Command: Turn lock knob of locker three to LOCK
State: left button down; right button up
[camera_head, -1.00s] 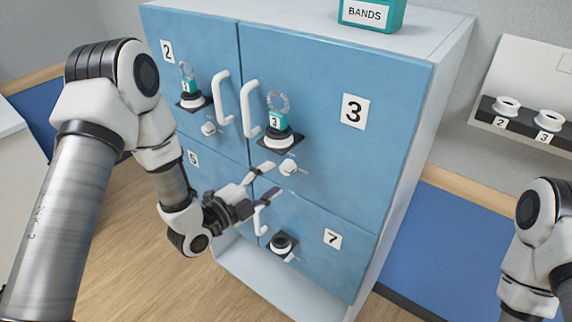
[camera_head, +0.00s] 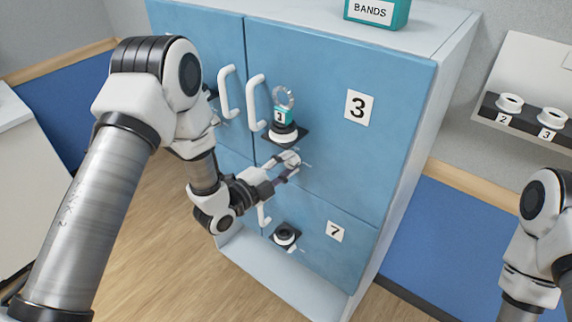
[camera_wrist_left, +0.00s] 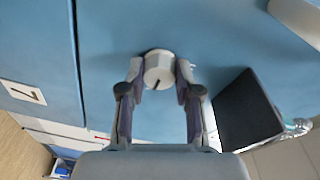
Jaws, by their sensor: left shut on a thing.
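The lock knob of locker three (camera_wrist_left: 158,68) is a small round white knob with a dark slot mark, on the blue door under the number 3 label (camera_head: 358,107). My left gripper (camera_head: 291,166) is shut on it; in the left wrist view its two fingers press on the knob's opposite sides. In the head view the fingers partly hide the knob, and the lettering beside it is too small to read. Above it, a teal tag marked 3 with a ring (camera_head: 283,115) stands on a black-and-white base (camera_head: 284,134). My right gripper is out of view.
The long white handle of locker three (camera_head: 256,103) is close to the left of the base. Locker 7 (camera_head: 335,231) has another black-and-white base (camera_head: 285,235) below my gripper. A teal BANDS box (camera_head: 376,12) stands on top. A wall shelf (camera_head: 521,118) holds white rings at right.

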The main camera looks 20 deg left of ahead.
pick_arm(q)
jog(key=shift+f, duration=0.1)
jog(key=n+b, duration=0.4)
jog(key=shift+f+t, duration=0.2)
jog(key=shift+t, duration=0.1)
jog(key=n+b, duration=0.3)
jog(key=n, duration=0.1)
jog(key=shift+n+t, duration=0.3)
jog(key=shift+n, duration=0.1)
jog(key=n+b, duration=0.1)
jog(key=n, duration=0.1)
jog(key=n+b, duration=0.1)
jog(key=n, duration=0.1)
jog(key=shift+d+n+t+y, duration=0.1)
jog(key=shift+n+t+y, duration=0.2)
jog(key=shift+n, duration=0.1)
jog(key=n+b, duration=0.1)
jog(key=n, duration=0.1)
jog(key=n+y, duration=0.1)
jog(key=n, duration=0.2)
jog(key=shift+r+n+b, duration=0.2)
jog(key=shift+n+b, duration=0.1)
jog(key=shift+b, duration=0.05)
jog(key=c, duration=0.8)
grip_release()
